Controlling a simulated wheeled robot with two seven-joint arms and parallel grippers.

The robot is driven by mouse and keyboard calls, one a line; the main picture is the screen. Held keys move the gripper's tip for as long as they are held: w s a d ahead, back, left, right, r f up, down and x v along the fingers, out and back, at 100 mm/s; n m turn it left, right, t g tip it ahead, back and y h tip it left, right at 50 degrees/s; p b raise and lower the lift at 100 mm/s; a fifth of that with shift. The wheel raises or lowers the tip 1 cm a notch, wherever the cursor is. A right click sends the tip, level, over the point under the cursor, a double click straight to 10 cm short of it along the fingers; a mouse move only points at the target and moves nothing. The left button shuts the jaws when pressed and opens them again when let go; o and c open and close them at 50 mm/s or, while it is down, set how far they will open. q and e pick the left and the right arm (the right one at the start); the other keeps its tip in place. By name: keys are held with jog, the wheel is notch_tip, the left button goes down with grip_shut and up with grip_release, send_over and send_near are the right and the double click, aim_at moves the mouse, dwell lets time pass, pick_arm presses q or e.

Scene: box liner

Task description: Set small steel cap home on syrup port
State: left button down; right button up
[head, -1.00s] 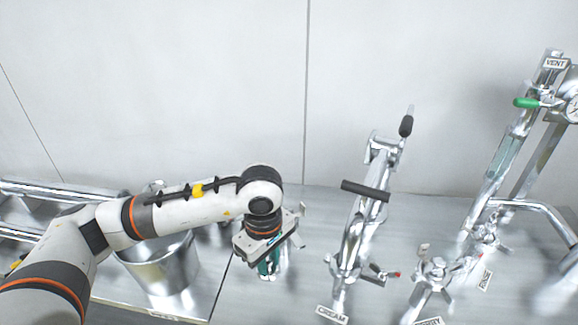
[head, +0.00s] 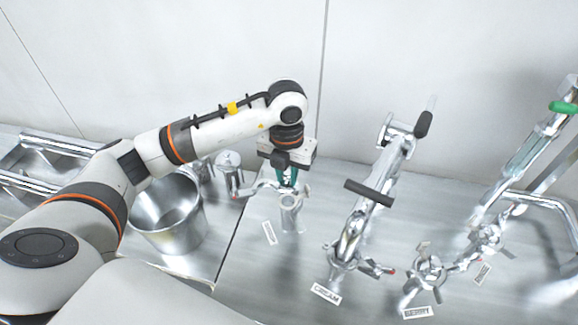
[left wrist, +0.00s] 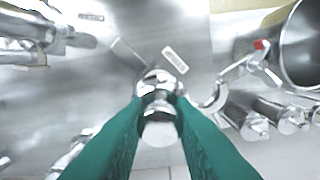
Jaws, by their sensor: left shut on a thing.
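My left gripper (head: 287,178) has green fingers and points down above a short upright steel port (head: 291,214) on the metal deck. In the left wrist view the fingers (left wrist: 158,125) are shut on the small steel cap (left wrist: 158,133), and the round steel port (left wrist: 156,84) shows just beyond it. The cap is mostly hidden by the fingers in the head view. I cannot tell whether the cap touches the port. A small label (head: 269,232) lies beside the port, too small to read. My right gripper is not in view.
A steel bucket (head: 167,215) stands left of the port, with steel fittings (head: 228,168) behind it. The pipe assembly labelled CREAM (head: 325,293) rises to the right, with the BERRY label (head: 417,312) farther right. A wall closes the back.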

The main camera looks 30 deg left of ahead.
pick_arm(q)
jog(key=shift+s+f, duration=0.1)
jog(key=shift+f, duration=0.2)
jog(key=shift+f+b, duration=0.55)
jog(key=shift+f, duration=0.05)
jog(key=shift+f+b, duration=1.2)
jog(key=shift+f, duration=0.65)
jog(key=shift+f+b, duration=0.35)
jog(key=shift+f+b, duration=0.3)
jog(key=c, duration=1.1)
grip_release()
jog(key=shift+c, duration=0.2)
